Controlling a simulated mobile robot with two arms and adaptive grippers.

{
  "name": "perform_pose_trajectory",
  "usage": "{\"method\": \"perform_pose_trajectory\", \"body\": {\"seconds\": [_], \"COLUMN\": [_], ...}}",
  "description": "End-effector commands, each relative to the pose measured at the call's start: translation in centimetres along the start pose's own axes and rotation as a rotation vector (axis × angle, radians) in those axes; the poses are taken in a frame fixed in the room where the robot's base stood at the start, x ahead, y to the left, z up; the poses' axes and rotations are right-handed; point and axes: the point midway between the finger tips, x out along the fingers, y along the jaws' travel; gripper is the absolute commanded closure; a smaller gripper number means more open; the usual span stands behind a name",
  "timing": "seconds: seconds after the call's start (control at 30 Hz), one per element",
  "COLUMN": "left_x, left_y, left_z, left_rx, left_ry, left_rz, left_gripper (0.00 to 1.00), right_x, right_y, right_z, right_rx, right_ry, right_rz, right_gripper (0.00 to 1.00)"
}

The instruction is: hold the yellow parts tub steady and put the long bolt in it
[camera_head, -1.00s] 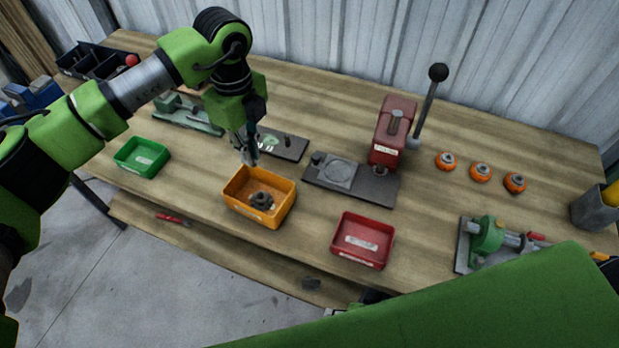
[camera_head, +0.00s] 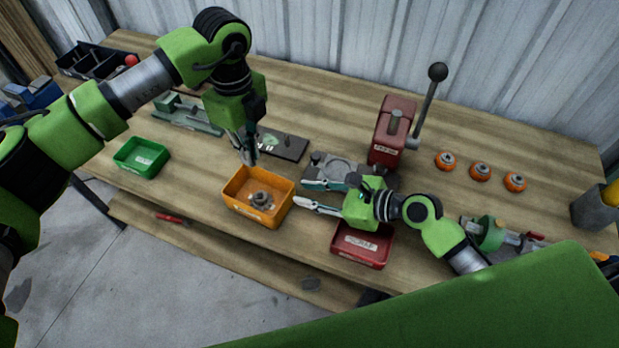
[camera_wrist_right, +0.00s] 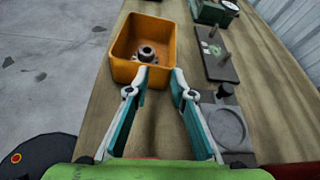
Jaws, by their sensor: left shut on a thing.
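The yellow parts tub (camera_head: 236,208) stands upright near the front edge of the bench, with a dark round flanged part (camera_head: 262,200) inside. It also shows at the top of the right wrist view (camera_wrist_right: 122,72). My left gripper (camera_head: 248,161) points down at the tub's back rim and is shut on it. My right gripper (camera_head: 303,193) is open and empty, just right of the tub. I cannot make out the long bolt in either view.
A red tub (camera_head: 366,252) lies beneath my right arm. A green tub (camera_head: 140,158) stands to the left. Behind are a dark plate (camera_head: 285,146) and a red lever press (camera_head: 392,135). Several orange round parts (camera_head: 481,172) sit on the right.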

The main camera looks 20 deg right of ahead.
Motion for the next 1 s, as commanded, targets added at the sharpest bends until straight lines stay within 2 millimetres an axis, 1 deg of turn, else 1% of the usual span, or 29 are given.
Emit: {"method": "perform_pose_trajectory", "body": {"seconds": [0.03, 0.1, 0.27, 0.37, 0.47, 0.7, 0.8, 0.9, 1.0], "left_x": [0.0, 0.0, 0.0, 0.0, 0.0, 0.0, 0.0, 0.0, 0.0], "left_y": [0.0, 0.0, 0.0, 0.0, 0.0, 0.0, 0.0, 0.0, 0.0], "left_z": [0.0, 0.0, 0.0, 0.0, 0.0, 0.0, 0.0, 0.0, 0.0], "left_rx": [0.000, 0.000, 0.000, 0.000, 0.000, 0.000, 0.000, 0.000, 0.000], "left_ry": [0.000, 0.000, 0.000, 0.000, 0.000, 0.000, 0.000, 0.000, 0.000], "left_rz": [0.000, 0.000, 0.000, 0.000, 0.000, 0.000, 0.000, 0.000, 0.000], "left_gripper": [1.00, 1.00, 1.00, 1.00, 1.00, 1.00, 1.00, 1.00, 1.00], "right_x": [0.2, 0.4, 0.9, 1.9, 3.5, 8.2, 9.8, 11.1, 12.0], "right_y": [-1.0, -1.9, -2.7, -2.8, -2.8, -2.8, -2.8, -2.9, -2.8], "right_z": [0.6, 1.1, 1.6, 1.7, 1.8, 1.9, 1.9, 1.8, 1.9], "right_rx": [0.039, 0.089, 0.144, 0.148, 0.147, 0.146, 0.144, 0.146, 0.145], "right_ry": [-0.007, -0.013, -0.021, -0.022, -0.024, -0.023, -0.021, -0.021, -0.021], "right_rz": [-0.006, -0.008, -0.010, -0.011, -0.010, -0.010, -0.010, -0.011, -0.011], "right_gripper": [0.78, 0.78, 0.78, 0.78, 0.78, 0.78, 0.78, 0.78, 0.78]}}
